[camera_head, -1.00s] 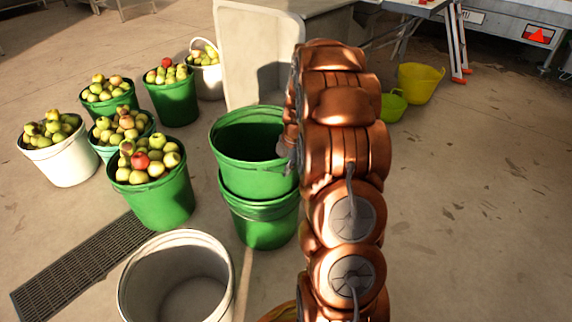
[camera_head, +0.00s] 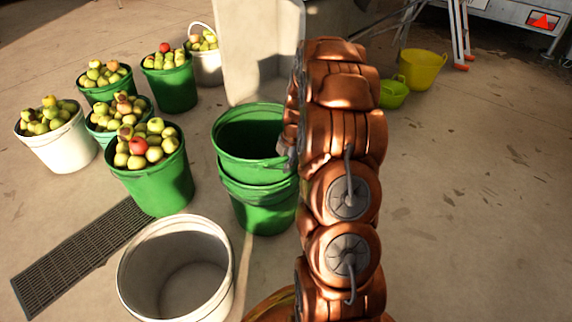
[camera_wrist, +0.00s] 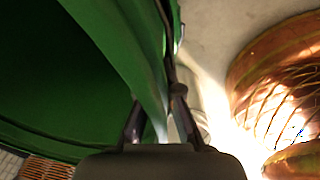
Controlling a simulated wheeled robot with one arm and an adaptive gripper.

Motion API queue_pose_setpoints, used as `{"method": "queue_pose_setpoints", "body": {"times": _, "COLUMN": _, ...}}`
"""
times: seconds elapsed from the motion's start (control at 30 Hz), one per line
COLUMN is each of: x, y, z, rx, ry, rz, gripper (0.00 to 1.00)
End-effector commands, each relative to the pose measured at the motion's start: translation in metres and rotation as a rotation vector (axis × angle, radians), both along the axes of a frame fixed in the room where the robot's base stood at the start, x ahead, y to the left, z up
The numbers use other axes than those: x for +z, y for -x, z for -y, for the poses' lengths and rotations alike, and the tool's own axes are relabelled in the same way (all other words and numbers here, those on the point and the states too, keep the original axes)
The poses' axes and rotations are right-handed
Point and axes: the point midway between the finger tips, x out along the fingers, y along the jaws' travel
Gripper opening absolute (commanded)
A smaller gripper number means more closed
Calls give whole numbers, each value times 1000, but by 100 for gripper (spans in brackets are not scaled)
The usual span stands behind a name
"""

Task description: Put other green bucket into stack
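Two empty green buckets stand stacked in the middle of the head view. The upper green bucket (camera_head: 250,150) sits inside the mouth of the lower green bucket (camera_head: 265,212), with its upper part and rim standing above the lower rim. My gripper (camera_head: 288,153) is at the right side of the upper bucket's rim, mostly hidden behind my arm. In the wrist view, the fingers of my gripper (camera_wrist: 160,115) straddle the green bucket wall (camera_wrist: 115,45) and look closed on it. The bucket's inside is dark.
Several apple-filled buckets stand at left, the nearest a green bucket (camera_head: 155,185). An empty white bucket (camera_head: 128,285) stands in front, beside a floor grate (camera_head: 75,260). A pale upright panel (camera_head: 245,50) is behind the stack. A yellow tub (camera_head: 422,70) stands back right; the right floor is open.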

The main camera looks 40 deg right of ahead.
Motion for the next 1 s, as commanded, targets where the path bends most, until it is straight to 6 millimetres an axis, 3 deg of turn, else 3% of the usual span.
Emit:
{"method": "queue_pose_setpoints", "body": {"times": 0.13, "x": 1, "y": -1, "z": 0, "rx": 0, "ry": 1, "rz": 2, "gripper": 0}}
{"method": "queue_pose_setpoints", "body": {"times": 0.47, "x": 1, "y": 0, "z": 0, "rx": 0, "ry": 0, "rz": 1, "gripper": 35}}
{"method": "queue_pose_setpoints", "body": {"times": 0.8, "x": 2, "y": 0, "z": 0, "rx": 0, "ry": -1, "rz": -1, "gripper": 35}}
{"method": "queue_pose_setpoints", "body": {"times": 1.0, "x": 23, "y": 3, "z": 2, "rx": 1, "ry": 0, "rz": 1, "gripper": 35}}
